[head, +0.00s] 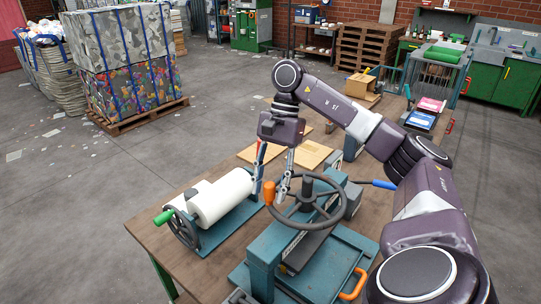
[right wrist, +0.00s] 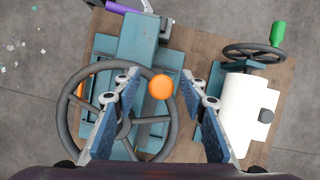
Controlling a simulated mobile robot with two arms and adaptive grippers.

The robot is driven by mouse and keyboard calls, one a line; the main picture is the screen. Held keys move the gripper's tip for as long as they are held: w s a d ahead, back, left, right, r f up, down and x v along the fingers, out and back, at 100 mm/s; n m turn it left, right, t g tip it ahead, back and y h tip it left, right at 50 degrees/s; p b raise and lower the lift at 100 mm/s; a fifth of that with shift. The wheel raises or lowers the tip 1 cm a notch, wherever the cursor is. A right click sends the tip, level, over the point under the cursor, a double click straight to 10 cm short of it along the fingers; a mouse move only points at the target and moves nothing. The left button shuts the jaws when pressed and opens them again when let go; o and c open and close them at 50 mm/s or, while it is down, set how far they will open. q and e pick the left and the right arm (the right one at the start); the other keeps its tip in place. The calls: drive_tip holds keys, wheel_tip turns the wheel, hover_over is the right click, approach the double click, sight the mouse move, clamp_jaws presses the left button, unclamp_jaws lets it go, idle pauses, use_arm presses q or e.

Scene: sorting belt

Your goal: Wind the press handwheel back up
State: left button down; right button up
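The press (head: 264,262) is a teal frame on the bench, with a dark grey handwheel (head: 300,226) lying flat on top. An upright orange knob (head: 269,194) stands on the wheel's rim, on its left side in the head view. My right gripper (head: 270,187) points down with its fingers spread to either side of the knob. In the right wrist view, the orange knob (right wrist: 161,87) shows in the gap between the fingertips, with space on both sides. The handwheel (right wrist: 66,118) lies partly behind the left finger there. My left gripper is not in view.
A roller with a white roll (head: 220,196), a small crank wheel and a green handle (head: 163,217) stands close left of the press. A blue handle (head: 383,184) lies right of it. Cardboard (head: 305,154) lies behind on the bench (head: 150,236).

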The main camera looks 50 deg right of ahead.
drive_tip(key=v, duration=0.4)
drive_tip(key=shift+w+d+r, duration=0.1)
drive_tip(key=shift+r, duration=0.3)
drive_tip(key=v, duration=0.7)
idle(0.3)
idle(0.7)
